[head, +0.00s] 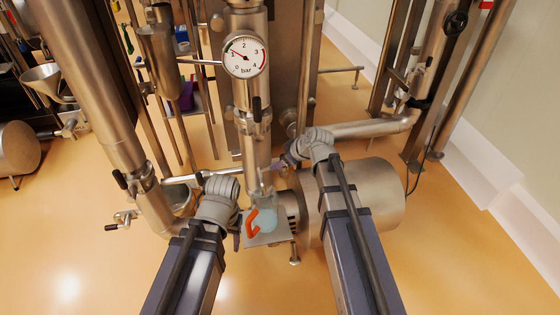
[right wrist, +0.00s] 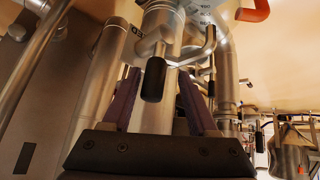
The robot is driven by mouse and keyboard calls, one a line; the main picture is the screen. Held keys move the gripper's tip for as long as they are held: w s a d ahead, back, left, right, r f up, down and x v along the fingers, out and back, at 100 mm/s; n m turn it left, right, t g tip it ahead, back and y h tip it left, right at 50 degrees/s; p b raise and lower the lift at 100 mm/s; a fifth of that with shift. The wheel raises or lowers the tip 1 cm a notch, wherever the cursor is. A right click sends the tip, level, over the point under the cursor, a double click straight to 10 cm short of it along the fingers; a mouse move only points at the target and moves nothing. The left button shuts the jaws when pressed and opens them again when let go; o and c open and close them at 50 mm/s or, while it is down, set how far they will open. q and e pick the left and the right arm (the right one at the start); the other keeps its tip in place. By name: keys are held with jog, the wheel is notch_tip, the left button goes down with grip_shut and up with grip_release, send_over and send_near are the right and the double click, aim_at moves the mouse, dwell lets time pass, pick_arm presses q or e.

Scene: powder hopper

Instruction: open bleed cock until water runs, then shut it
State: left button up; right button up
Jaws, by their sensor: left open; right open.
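The bleed cock's black handle (right wrist: 154,80) shows in the right wrist view, on a metal stem by a steel pipe. My right gripper (right wrist: 159,76) is open, its purple fingers on either side of that handle with gaps visible. In the head view my right gripper (head: 280,164) is beside the vertical pipe and the cock is mostly hidden. A clear jug (head: 267,221) with an orange handle (head: 252,221) stands below the pipe, with pale blue in its lower part. My left gripper (head: 238,232) is open, just left of the orange handle. I cannot tell whether water is running.
A pressure gauge (head: 244,57) on the vertical pipe reads a little over 1 bar. The jug is on a small metal plate (head: 280,237). A steel cylinder (head: 375,198) lies to the right. Pipes with black-handled valves crowd the left. Floor is clear at lower left and right.

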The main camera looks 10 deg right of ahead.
jog(key=p+v, duration=0.5)
jog(key=v, duration=0.2)
jog(key=shift+r, duration=0.2)
jog(key=shift+s, duration=0.15)
jog(key=s+a+r+m+g+h+p, duration=0.2)
jog(key=s+a+r+g+h+p, duration=0.1)
jog(key=s+a+r+p, duration=0.2)
jog(key=s+a+r+m+g+h+p, duration=0.2)
jog(key=s+a+r+p, duration=0.3)
jog(key=s+r+p, duration=0.4)
jog(key=s+g+p, duration=0.1)
jog(key=s+p, duration=0.4)
jog(key=shift+s+r+m+g+h, duration=0.15)
jog(key=shift+s+m+g+h, duration=0.25)
